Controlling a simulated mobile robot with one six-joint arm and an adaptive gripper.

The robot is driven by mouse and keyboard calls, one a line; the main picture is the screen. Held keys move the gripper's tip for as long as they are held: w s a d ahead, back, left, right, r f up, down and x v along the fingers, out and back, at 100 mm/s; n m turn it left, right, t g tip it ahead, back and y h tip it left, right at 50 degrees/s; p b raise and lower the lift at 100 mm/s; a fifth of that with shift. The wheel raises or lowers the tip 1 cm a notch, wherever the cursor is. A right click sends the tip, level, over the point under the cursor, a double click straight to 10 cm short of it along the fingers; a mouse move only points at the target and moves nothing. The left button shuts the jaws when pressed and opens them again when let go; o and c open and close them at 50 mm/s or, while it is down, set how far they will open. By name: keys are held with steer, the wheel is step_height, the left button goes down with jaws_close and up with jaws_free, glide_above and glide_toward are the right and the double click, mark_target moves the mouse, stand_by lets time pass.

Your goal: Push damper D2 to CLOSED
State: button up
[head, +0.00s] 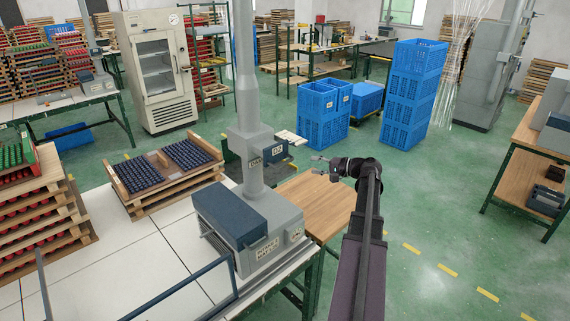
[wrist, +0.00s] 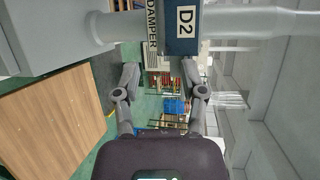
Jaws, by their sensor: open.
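Damper D2 is a dark blue housing with a white D2 label (head: 277,150), beside the grey duct column in the head view. It also shows in the wrist view (wrist: 183,42), turned sideways at the top, with a plate reading DAMPER beside it. My gripper (head: 317,166) is just to the right of the damper in the head view, with a gap between them. In the wrist view my gripper (wrist: 161,76) has its fingers spread with nothing between them, and the damper lies beyond the tips. I cannot tell the damper's setting; no handle or CLOSED mark is readable.
The grey duct column (head: 247,90) rises beside D2, with another labelled box on it. A blue-topped grey machine (head: 240,222) stands at its foot. A wooden-topped table (head: 318,206) is below my gripper. Blue crates (head: 412,85) stand behind. Green floor at right is open.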

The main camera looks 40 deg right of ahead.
mark_target(285, 163)
steer(key=b+x, duration=0.2)
steer(key=x, duration=1)
steer(key=shift+w+a, duration=0.15)
steer(key=shift+w, duration=0.05)
jaws_close()
